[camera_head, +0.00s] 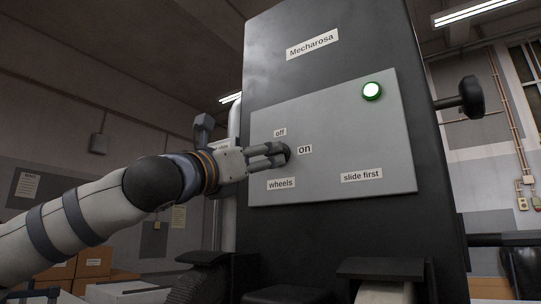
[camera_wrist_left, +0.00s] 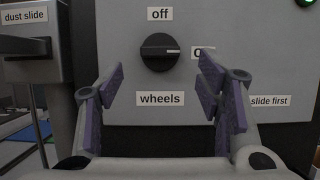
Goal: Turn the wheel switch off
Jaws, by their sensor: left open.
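The wheel switch is a round black knob (camera_wrist_left: 158,50) on the grey panel, between the "off" label above it and the "wheels" label below. Its white mark points right, toward the "on" label, which a finger partly covers in the left wrist view. In the head view the knob (camera_head: 287,153) is mostly hidden by my left gripper (camera_head: 280,154). My left gripper is open and empty, with its purple-padded fingers (camera_wrist_left: 161,88) spread to either side below the knob in the left wrist view. I cannot tell whether they touch it. My right gripper is not in view.
The grey panel (camera_head: 350,130) on the dark "Mecharosa" machine (camera_head: 330,75) carries a lit green button (camera_head: 372,91) and a "slide first" label (camera_head: 361,176). A black handle (camera_head: 470,98) sticks out at right. A "dust slide" part (camera_wrist_left: 30,65) stands at left in the wrist view.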

